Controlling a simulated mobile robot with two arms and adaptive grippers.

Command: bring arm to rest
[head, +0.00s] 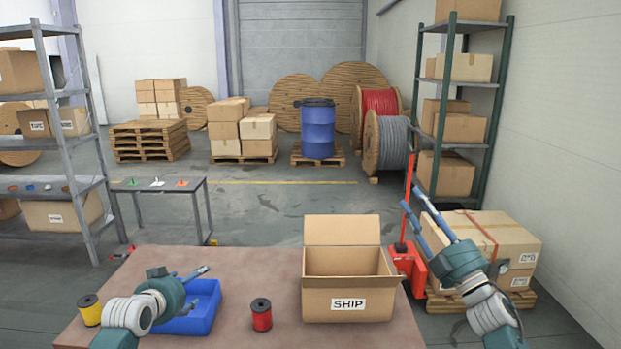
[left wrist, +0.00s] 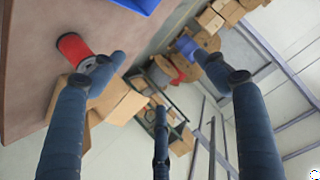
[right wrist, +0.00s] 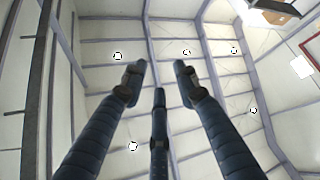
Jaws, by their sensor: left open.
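My left gripper (head: 194,272) is over the blue bin at the left of the table in the head view. In the left wrist view its fingers (left wrist: 157,58) are spread apart with nothing between them. My right gripper (head: 432,222) is raised to the right of the cardboard box, pointing up and away. In the right wrist view its fingers (right wrist: 158,68) are apart and empty, with only ceiling and walls behind them.
On the brown table (head: 250,270) are a blue bin (head: 207,300), a yellow spool (head: 90,310), a red spool (head: 262,315) and an open SHIP box (head: 347,300). A red pallet jack (head: 409,265) and a boxed pallet (head: 490,240) stand at right.

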